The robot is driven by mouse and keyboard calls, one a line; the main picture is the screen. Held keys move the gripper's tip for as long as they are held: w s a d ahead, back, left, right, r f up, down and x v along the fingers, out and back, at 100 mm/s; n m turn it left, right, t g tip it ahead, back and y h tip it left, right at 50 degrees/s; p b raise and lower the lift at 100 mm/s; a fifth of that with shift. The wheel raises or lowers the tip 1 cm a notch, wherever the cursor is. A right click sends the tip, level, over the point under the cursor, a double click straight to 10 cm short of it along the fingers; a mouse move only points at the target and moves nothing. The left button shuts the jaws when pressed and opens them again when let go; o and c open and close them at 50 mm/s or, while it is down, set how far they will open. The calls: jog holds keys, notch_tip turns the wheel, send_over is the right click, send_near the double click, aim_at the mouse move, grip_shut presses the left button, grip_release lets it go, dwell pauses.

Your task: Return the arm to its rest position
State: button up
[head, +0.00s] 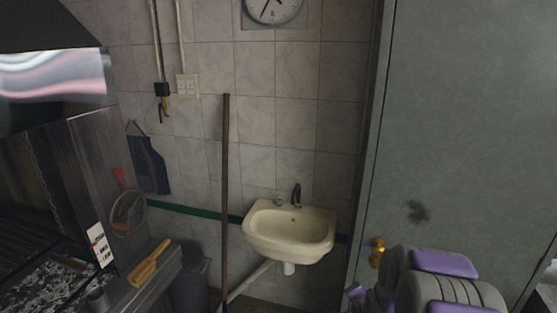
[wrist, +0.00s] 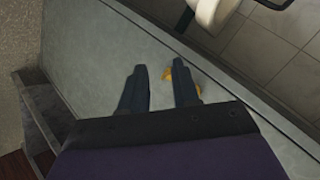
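My arm, grey with purple pads, shows at the lower right of the head view, in front of a grey metal door. In the wrist view my gripper (wrist: 160,82) has its two dark fingers spread apart, with nothing held between them. A brass handle (head: 377,252) shows on the door's left side in the head view. A yellow piece (wrist: 168,73), probably that handle, is partly hidden by the right finger in the wrist view. I cannot tell whether the finger touches it. The fingertips do not show clearly in the head view.
The grey door (head: 460,120) fills the right side. A cream sink (head: 290,238) hangs on the tiled wall. A brown pole (head: 225,190) leans beside it. A grill with coals (head: 45,285) and a ledge with a wooden brush (head: 150,262) stand left. A dark bin (head: 189,280) is between.

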jog(key=s+a+r+n+g+b, duration=0.1)
jog(key=s+a+r+n+g, duration=0.2)
jog(key=s, duration=1.1)
jog(key=s+a+r+n+g+b, duration=0.1)
jog(key=s+a+r+n+g, duration=0.2)
jog(key=s, duration=1.2)
jog(key=s+a+r+n+g+y+b, duration=0.1)
jog(key=s+a+r+n+g, duration=0.2)
jog(key=s, duration=1.2)
notch_tip(320, 180, up, 6)
jog(key=n+g, duration=0.3)
jog(key=shift+a+n, duration=0.3)
jog(key=shift+a, duration=0.1)
jog(key=shift+s+d+r, duration=0.1)
jog(key=shift+d, duration=0.05)
